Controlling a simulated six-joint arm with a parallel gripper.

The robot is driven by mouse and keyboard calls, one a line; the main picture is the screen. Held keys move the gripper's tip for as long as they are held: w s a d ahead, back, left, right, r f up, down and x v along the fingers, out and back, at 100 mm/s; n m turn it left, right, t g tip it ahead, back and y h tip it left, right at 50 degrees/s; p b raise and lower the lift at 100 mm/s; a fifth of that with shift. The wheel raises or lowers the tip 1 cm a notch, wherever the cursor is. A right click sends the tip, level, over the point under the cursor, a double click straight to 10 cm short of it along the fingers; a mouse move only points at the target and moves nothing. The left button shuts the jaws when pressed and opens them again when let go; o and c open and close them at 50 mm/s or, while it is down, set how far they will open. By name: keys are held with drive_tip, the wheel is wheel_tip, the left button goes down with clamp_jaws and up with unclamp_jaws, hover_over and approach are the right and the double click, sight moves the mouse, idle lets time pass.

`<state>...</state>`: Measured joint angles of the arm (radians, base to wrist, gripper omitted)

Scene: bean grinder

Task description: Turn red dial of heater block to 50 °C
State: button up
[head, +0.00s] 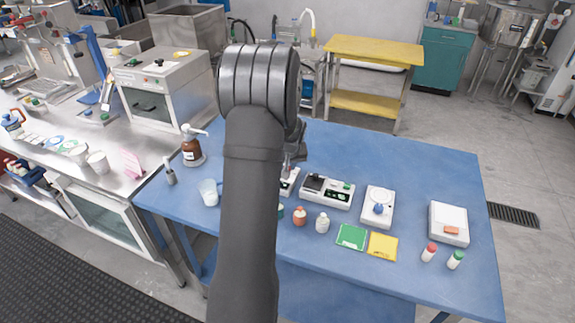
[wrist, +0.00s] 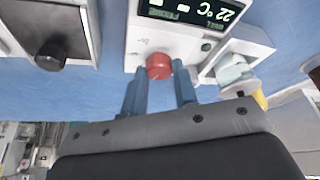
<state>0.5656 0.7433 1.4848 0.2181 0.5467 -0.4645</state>
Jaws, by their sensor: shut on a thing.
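The heater block (wrist: 205,32) is a white unit with a dark display that reads 22 °C, shown rotated in the wrist view. Its red dial (wrist: 159,64) sticks out of the front panel, between the fingertips of my gripper (wrist: 160,76). The two blue-grey fingers are shut on the dial, one at each side. In the head view my arm hides most of the heater block (head: 289,185), and only its right end shows. My gripper (head: 291,166) is partly hidden there too.
A white device with a black knob (head: 327,190) stands close to the right of the heater block. Further right are a white unit with a blue top (head: 378,208) and a white scale (head: 449,224). Small bottles (head: 300,216) stand in front. The back of the blue table (head: 400,155) is clear.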

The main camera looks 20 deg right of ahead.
drive_tip(key=m+h, duration=0.1)
drive_tip(key=m, duration=0.2)
drive_tip(key=m+g+h, duration=0.1)
drive_tip(key=m, duration=0.1)
drive_tip(key=shift+w+a+m, duration=0.15)
drive_tip(key=shift+a+m, duration=0.05)
drive_tip(key=shift+m, duration=0.2)
drive_tip(key=m+g, duration=0.1)
drive_tip(key=m, duration=0.2)
drive_tip(key=m+g+h, duration=0.1)
drive_tip(key=m, duration=0.2)
drive_tip(key=shift+w+m, duration=0.15)
drive_tip(key=shift+m, duration=0.15)
drive_tip(key=o, duration=1)
drive_tip(key=shift+a, duration=0.1)
drive_tip(key=v, duration=1.7)
drive_tip(key=shift+w+a+r, duration=0.2)
drive_tip(key=shift+f, duration=0.1)
drive_tip(key=x, duration=1.7)
drive_tip(key=shift+s+d+f, duration=0.1)
drive_tip(key=shift+s+d, duration=0.1)
drive_tip(key=shift+d, duration=0.05)
